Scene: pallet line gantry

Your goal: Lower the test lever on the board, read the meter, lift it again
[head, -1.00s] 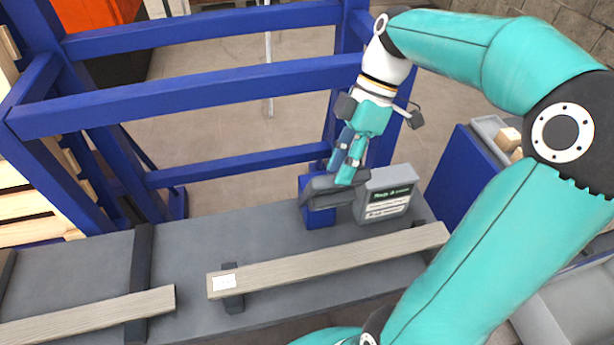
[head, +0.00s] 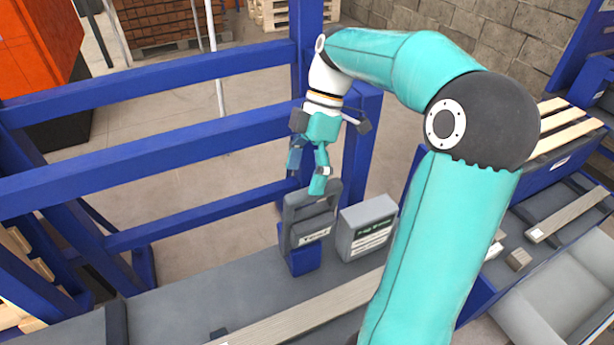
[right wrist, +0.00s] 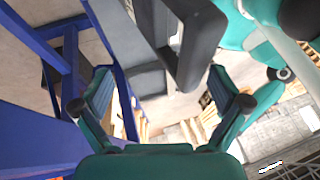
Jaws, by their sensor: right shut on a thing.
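The test lever (head: 297,208) is a dark grey looped handle that stands raised on a small grey unit over a blue post (head: 301,262). A small dark label (head: 312,238) with light text shows on the unit's front; I cannot read it. Beside it to the right is a light grey box (head: 370,228) with a green-and-white text panel, too small to read; I cannot tell if it is the meter. My right gripper (head: 309,178) is shut on the top of the lever. The lever also shows in the right wrist view (right wrist: 198,45), near the fingers. My left gripper is out of view.
Blue gantry beams (head: 170,137) cross behind and left of the lever. A grey bench (head: 180,310) with a long wooden plank (head: 310,312) lies in front. A blue stand with grey trays (head: 560,310) is at the right.

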